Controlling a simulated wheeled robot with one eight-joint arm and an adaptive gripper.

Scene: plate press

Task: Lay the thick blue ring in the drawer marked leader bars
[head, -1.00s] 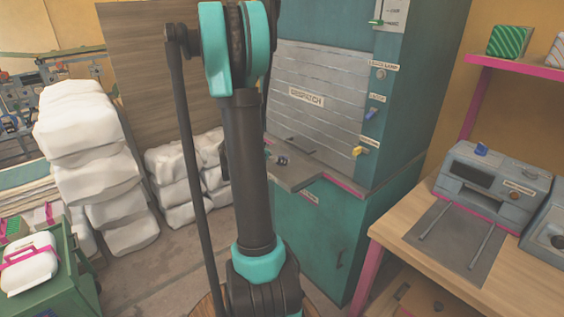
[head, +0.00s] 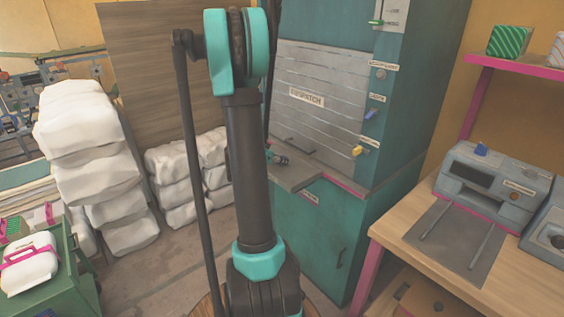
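My gripper (head: 281,160) shows only as a small dark shape just right of my upright arm, over the grey counter of the teal cabinet. My arm hides part of it, and it is too small to tell whether it is open or holds anything. I cannot make out a thick blue ring. No drawer with a readable leader bars mark shows; a small label (head: 311,198) on the teal cabinet front is too small to read.
A shuttered teal cabinet (head: 410,120) marked dispatch stands behind the counter (head: 300,178). A wooden bench (head: 390,235) with a grey machine (head: 490,185) is at right. White sacks (head: 95,150) and a green cart (head: 75,265) are at left. Some floor is clear between.

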